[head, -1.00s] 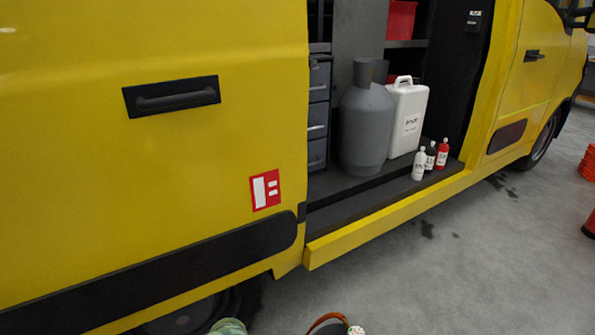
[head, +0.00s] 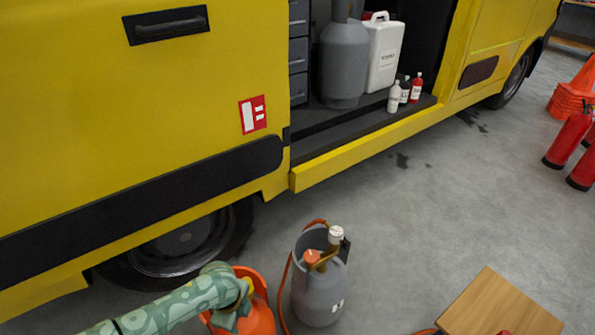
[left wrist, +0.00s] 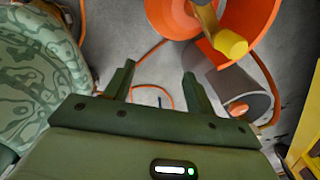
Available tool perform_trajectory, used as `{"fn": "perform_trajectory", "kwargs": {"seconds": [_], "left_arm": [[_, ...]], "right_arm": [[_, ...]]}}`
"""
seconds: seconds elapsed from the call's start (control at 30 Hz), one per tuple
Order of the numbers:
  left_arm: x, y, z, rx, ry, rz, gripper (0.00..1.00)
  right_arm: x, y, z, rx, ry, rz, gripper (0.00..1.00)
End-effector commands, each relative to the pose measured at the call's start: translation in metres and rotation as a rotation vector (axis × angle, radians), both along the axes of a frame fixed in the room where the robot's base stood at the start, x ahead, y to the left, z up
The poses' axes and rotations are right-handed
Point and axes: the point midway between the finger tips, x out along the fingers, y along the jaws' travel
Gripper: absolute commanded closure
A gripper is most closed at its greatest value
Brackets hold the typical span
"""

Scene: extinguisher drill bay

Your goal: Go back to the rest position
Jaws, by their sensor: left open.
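My left arm, in green camouflage, comes in from the lower left of the head view. Its gripper (head: 234,316) is low in the picture, in front of an orange cylinder (head: 263,318), and its fingers do not show clearly there. In the left wrist view my left gripper (left wrist: 158,70) has its two fingers apart with nothing between them. The orange cylinder (left wrist: 174,18) with a yellow valve is beyond the fingertips, at the top. A grey cylinder (left wrist: 232,84) is just right of the fingers. My right gripper is in neither view.
A grey gas cylinder (head: 318,290) with an orange hose stands on the floor beside the orange one. A wooden surface (head: 495,310) is at lower right. Red extinguishers (head: 568,138) stand at the right edge. The yellow van (head: 130,110) fills the left and back. Middle floor is clear.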

Motion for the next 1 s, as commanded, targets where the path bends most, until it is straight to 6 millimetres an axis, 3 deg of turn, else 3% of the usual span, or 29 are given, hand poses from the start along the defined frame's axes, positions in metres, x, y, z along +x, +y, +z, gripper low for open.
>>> {"fn": "perform_trajectory", "kwargs": {"seconds": [0.2, 0.3, 0.37, 0.47, 0.57, 0.67, 0.77, 0.9, 1.0], "left_arm": [[0.041, 0.009, 0.004, -0.083, -0.144, 0.266, 0.45], [0.052, 0.018, 0.001, -0.148, -0.209, 0.44, 0.45], [0.052, 0.024, -0.004, -0.193, -0.243, 0.554, 0.45], [0.034, 0.04, -0.023, -0.265, -0.275, 0.761, 0.45], [-0.004, 0.057, -0.048, -0.316, -0.28, 0.946, 0.45], [-0.057, 0.072, -0.074, -0.336, -0.262, 1.097, 0.45], [-0.13, 0.087, -0.099, -0.327, -0.221, 1.235, 0.45], [-0.254, 0.101, -0.125, -0.26, -0.134, 1.375, 0.45], [-0.341, 0.107, -0.131, -0.18, -0.061, 1.431, 0.45]], "right_arm": [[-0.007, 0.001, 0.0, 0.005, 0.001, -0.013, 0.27], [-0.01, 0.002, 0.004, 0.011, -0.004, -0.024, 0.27], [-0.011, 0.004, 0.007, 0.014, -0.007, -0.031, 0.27], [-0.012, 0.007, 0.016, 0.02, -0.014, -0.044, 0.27], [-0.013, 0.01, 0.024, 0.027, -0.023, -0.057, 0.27], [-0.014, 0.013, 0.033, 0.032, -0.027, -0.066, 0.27], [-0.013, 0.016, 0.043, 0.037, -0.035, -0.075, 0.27], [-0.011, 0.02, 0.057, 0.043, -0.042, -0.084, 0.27], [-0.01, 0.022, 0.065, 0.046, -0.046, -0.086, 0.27]]}}
